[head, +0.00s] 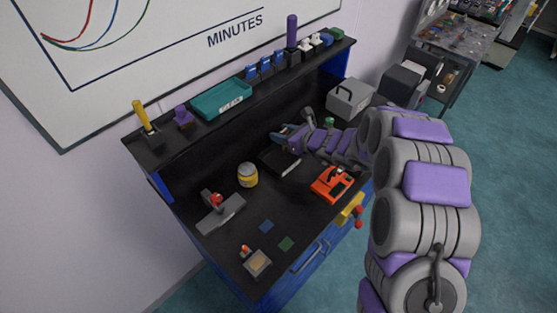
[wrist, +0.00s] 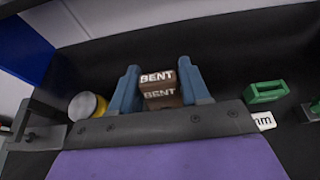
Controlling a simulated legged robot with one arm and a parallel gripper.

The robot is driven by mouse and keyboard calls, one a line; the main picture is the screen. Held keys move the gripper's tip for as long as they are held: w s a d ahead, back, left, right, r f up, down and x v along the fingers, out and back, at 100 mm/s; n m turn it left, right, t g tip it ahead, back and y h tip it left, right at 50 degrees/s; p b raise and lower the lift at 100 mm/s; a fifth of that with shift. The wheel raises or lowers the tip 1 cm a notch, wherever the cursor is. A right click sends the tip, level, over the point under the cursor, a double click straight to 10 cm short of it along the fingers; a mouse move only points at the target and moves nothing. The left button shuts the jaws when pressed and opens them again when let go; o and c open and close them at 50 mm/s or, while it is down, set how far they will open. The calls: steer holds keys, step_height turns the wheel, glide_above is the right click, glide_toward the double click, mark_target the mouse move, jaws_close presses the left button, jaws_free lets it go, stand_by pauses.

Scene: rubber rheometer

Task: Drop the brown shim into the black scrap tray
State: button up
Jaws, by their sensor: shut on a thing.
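The brown shim (wrist: 160,90), marked BENT in white, sits between the two blue fingers of my gripper (wrist: 160,88) in the wrist view. My gripper also shows in the head view (head: 279,133), with its fingers pointing left; I cannot make out the shim there. The black scrap tray (head: 281,162), with a pale label on its front edge, lies on the black bench. In the head view it appears just below my gripper and wrist. I cannot tell the exact height of the shim over the bench, or whether it is over the tray.
A yellow jar (head: 247,175) stands left of the tray. An orange device (head: 332,184) is to its right, and a grey box (head: 349,99) is behind. A grey fixture (head: 220,211) is at front left. A raised shelf (head: 185,128) runs along the back.

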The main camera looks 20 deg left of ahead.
steer(key=f, duration=0.1)
steer(key=f+b, duration=0.1)
steer(key=shift+d+f, duration=0.25)
steer(key=shift+f, duration=0.1)
steer(key=shift+a+f, duration=0.15)
steer(key=shift+f, duration=0.15)
steer(key=shift+a, duration=0.1)
steer(key=o, duration=1.2)
steer(key=shift+o, duration=0.2)
steer(key=v, duration=1.7)
steer(key=shift+d+p, duration=0.3)
steer(key=shift+d, duration=0.05)
steer(key=shift+s+a, duration=0.1)
steer(key=shift+s, duration=0.05)
